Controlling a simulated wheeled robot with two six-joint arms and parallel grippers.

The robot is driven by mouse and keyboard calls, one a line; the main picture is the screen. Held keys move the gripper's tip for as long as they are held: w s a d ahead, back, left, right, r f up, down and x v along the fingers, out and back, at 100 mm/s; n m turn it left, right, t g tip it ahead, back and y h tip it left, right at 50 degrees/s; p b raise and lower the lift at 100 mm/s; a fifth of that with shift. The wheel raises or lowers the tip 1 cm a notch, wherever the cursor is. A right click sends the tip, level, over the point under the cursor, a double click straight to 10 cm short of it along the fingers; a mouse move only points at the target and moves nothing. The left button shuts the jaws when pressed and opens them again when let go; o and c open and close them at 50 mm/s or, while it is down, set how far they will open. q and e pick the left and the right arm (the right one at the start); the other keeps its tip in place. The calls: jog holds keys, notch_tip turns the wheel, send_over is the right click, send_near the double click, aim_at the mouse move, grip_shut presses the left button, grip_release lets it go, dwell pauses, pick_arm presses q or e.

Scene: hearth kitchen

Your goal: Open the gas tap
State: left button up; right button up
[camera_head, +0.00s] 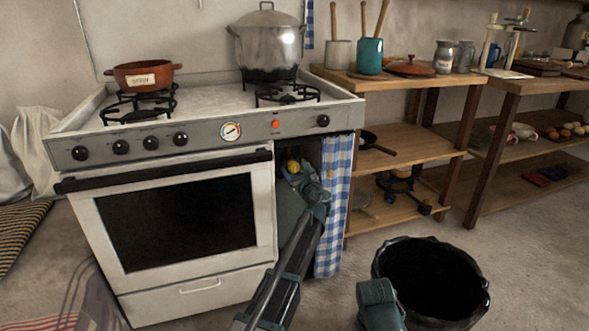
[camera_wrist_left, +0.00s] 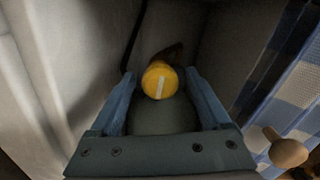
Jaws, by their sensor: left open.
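The gas tap is a yellow round knob (camera_head: 293,166) in the narrow bay to the right of the oven. In the left wrist view the knob (camera_wrist_left: 153,84) faces me, with a white stripe running nearly upright. It sits on a grey-green gas bottle (camera_head: 287,210), partly hidden by my arm. My left gripper (camera_head: 299,174) is open at the knob. In the left wrist view its two fingers (camera_wrist_left: 160,78) stand either side of the knob, with gaps visible; I cannot tell any contact.
A blue-checked curtain (camera_head: 334,205) hangs close to the right of my left gripper. The white stove (camera_head: 240,268) borders the bay on the left. A black bin (camera_head: 433,270) stands on the floor at right, before wooden shelves (camera_head: 405,147). A dark hose runs behind the knob.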

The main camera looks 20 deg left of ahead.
pick_arm(q)
jog(key=shift+w+a, duration=0.15)
grip_shut()
dwell(0.4)
